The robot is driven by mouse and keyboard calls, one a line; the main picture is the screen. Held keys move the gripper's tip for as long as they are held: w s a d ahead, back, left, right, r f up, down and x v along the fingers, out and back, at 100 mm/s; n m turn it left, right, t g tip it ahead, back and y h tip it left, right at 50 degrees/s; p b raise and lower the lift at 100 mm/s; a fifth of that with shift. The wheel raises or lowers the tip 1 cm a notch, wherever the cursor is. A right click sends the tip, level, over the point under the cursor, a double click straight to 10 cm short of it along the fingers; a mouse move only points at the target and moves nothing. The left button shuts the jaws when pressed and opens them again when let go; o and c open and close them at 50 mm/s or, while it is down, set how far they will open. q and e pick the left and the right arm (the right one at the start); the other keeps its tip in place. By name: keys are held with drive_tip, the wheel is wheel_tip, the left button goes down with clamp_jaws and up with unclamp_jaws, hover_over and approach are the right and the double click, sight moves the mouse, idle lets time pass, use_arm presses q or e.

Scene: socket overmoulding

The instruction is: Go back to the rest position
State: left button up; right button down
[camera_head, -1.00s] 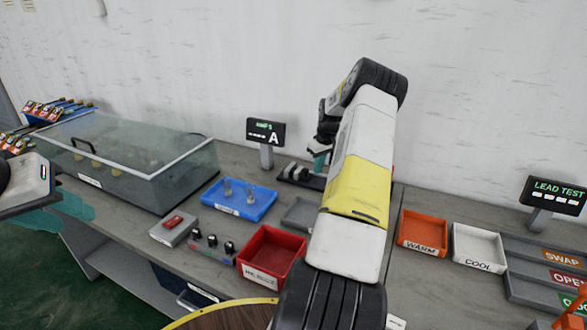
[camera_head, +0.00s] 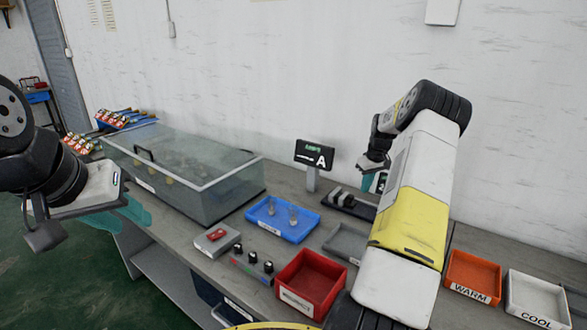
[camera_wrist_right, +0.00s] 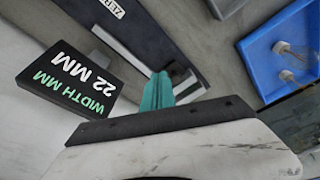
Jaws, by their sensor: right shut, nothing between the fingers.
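My right arm crosses the right half of the head view. Its gripper (camera_head: 368,164) is over the back of the bench, next to the display marked A (camera_head: 314,155). In the right wrist view its teal fingers (camera_wrist_right: 157,92) are together with nothing between them, over a dark-edged gauge strip (camera_wrist_right: 110,28). The display there (camera_wrist_right: 75,78) reads "WIDTH MM 22 MM". My left gripper (camera_head: 128,214) hangs at the left, in front of the bench's glass-sided tank (camera_head: 190,178). Its teal fingers overlap in the view, so their opening is unclear.
A blue tray (camera_head: 265,225) holds two clear pieces. A red bin (camera_head: 300,302), a grey box with a red top (camera_head: 217,238) and several black knobs (camera_head: 251,257) stand near the front edge. Orange WARM (camera_head: 470,268) and white COOL (camera_head: 535,290) trays are at right. Open floor lies at left.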

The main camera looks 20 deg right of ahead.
drive_tip(key=s+a+r+t, duration=0.1)
drive_tip(key=s+a+r, duration=0.3)
drive_tip(key=a+r, duration=0.65)
drive_tip(key=s+a+r+t, duration=0.1)
drive_tip(key=s+a+r, duration=0.3)
drive_tip(key=a+r, duration=0.65)
drive_tip(key=s+a+r, duration=0.3)
drive_tip(key=s+a, duration=0.2)
drive_tip(key=s, duration=0.2)
drive_tip(key=s+a+r, duration=0.3)
drive_tip(key=s+a, duration=0.1)
drive_tip(key=s, duration=0.2)
drive_tip(key=s+a+f+m+t+y, duration=0.1)
drive_tip(key=s+a, duration=0.5)
drive_tip(key=s, duration=0.7)
drive_tip(key=shift+s+a+f+t+y, duration=0.15)
drive_tip(key=shift+f+t+y, duration=0.3)
drive_tip(key=shift+f, duration=0.25)
drive_tip(key=shift+r, duration=0.1)
